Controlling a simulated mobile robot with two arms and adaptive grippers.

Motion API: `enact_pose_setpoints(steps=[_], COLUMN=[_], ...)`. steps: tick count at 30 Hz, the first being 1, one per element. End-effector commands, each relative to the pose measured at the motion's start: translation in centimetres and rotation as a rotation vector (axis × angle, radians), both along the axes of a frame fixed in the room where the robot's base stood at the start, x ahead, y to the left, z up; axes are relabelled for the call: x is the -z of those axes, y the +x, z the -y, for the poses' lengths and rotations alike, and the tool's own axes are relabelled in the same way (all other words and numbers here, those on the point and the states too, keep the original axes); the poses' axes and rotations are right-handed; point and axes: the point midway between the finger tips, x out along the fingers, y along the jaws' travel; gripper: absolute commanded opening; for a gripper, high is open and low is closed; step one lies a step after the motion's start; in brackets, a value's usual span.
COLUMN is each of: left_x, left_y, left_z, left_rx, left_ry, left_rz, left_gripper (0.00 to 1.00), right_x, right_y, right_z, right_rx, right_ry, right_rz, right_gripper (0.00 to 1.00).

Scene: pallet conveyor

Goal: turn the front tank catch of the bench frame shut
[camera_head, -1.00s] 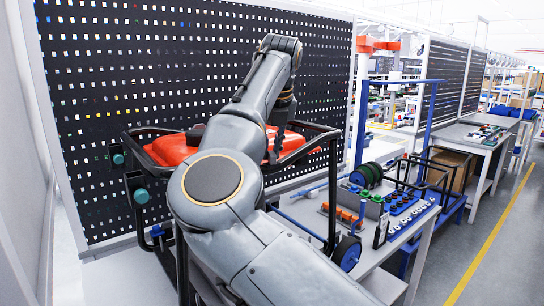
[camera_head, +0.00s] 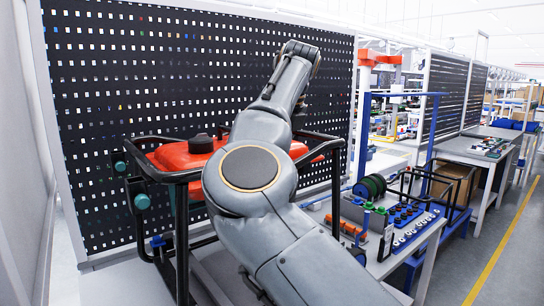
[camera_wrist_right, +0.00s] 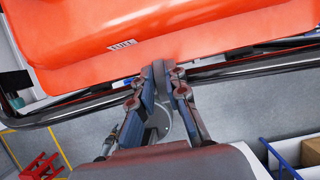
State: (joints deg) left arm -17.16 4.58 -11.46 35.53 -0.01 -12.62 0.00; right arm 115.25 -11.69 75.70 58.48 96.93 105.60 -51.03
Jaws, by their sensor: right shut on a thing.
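The bench frame (camera_head: 182,235) is a black tube frame at the left of the head view, carrying a red tank (camera_head: 172,157) with a dark cap. Its teal knobs (camera_head: 142,201) show at the left end. My right arm crosses in front and hides much of the frame. In the right wrist view, my right gripper (camera_wrist_right: 161,70) is at the tank's lower edge, beside the black rail (camera_wrist_right: 230,74). Its fingers are closed together on a small part at the rail, apparently the front tank catch, which they mostly hide. My left gripper is not in view.
A perforated panel (camera_head: 100,90) stands close behind the frame. An open aisle with a yellow line (camera_head: 500,250) runs along the far right.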

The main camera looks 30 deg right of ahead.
Motion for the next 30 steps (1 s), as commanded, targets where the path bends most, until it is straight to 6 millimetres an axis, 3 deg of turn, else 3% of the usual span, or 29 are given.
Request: enact_pose_setpoints(steps=[8, 9, 12, 23, 30], left_x=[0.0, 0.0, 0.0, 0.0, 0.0], left_y=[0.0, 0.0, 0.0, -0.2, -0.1], left_z=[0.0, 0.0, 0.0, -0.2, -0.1], left_rx=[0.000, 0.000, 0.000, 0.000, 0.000], left_ry=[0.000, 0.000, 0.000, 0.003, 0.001], left_rz=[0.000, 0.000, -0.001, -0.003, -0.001], left_gripper=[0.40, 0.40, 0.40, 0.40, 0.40], right_x=[-0.2, -0.2, -0.1, -0.5, -4.3], right_y=[0.0, 0.0, 0.0, -0.1, -1.7], right_z=[0.0, 0.0, 0.0, 0.0, 0.2], right_rx=[-0.002, -0.002, -0.001, -0.001, 0.000], right_ry=[-0.003, -0.003, -0.001, -0.001, -0.002], right_rz=[0.004, 0.004, 0.003, 0.002, 0.005], right_gripper=[0.00, 0.20, 0.37, 0.37, 0.37])
